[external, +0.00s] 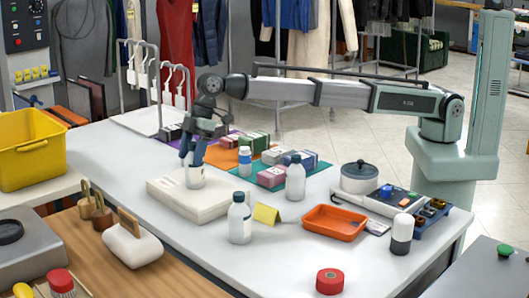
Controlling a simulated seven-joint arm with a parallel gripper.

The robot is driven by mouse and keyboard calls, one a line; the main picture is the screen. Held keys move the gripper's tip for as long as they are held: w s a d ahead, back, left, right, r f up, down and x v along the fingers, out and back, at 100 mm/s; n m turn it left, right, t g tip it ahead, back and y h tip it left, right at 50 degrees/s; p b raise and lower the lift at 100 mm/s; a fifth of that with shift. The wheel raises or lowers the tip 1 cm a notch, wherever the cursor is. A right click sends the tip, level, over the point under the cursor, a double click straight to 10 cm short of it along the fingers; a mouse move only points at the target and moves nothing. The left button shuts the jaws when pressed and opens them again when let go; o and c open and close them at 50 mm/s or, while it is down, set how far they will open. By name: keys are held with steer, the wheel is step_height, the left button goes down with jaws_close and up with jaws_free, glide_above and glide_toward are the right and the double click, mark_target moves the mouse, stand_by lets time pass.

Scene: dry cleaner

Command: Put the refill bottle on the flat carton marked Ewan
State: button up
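No name on the carton can be read.
A yellow folded card (266,214) stands beside the front bottle. An orange tray (334,223), a lidded pot (359,178) and a dark-based white container (401,235) are to the right. Small boxes on coloured mats lie behind. A hanger rack (153,90) rises behind left.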

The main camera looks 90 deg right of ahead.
steer(key=o, duration=0.4)
steer(key=v, duration=1.2)
steer(key=shift+r, duration=0.15)
